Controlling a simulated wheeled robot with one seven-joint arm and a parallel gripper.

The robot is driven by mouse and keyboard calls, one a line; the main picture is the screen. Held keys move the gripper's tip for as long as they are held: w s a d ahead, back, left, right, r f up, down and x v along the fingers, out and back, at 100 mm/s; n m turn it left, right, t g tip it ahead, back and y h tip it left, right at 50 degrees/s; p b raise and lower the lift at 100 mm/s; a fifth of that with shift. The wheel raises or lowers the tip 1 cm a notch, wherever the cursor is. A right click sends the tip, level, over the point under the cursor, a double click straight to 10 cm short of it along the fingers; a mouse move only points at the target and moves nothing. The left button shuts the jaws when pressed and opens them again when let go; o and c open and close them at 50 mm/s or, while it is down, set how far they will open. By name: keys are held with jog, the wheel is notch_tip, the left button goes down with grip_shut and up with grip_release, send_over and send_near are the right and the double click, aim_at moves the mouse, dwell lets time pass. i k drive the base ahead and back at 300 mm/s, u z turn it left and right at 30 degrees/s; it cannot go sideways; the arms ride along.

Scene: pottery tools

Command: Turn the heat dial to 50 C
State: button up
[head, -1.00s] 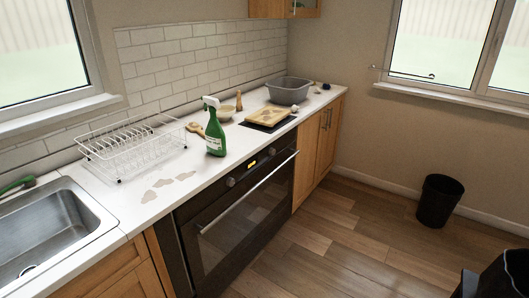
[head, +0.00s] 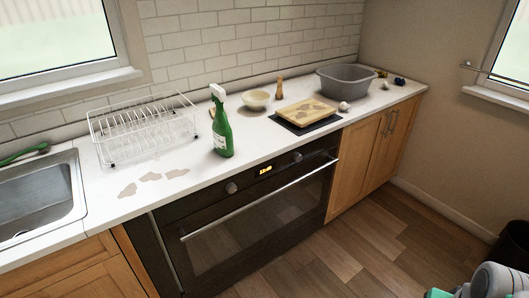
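The black oven (head: 250,225) is built in under the counter, with its door shut and a silver handle across it. Its control panel has two round dials, a left dial (head: 231,188) and a right dial (head: 297,157), with a lit yellow display (head: 265,170) between them. The markings on the dials are too small to read, so I cannot tell which is the heat dial or where it points. Parts of my arm show at the bottom right corner. My gripper's fingers do not show.
On the counter stand a dish rack (head: 143,130), a green spray bottle (head: 222,135), a bowl (head: 257,100), a cutting board (head: 306,112) and a grey basin (head: 345,80). Brown stains (head: 150,178) lie near the sink (head: 38,203). The floor (head: 350,240) before the oven looks clear.

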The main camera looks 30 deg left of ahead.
aim_at(296, 157)
jog(key=u, duration=1.05)
jog(key=i, duration=1)
jog(key=u, duration=1.1)
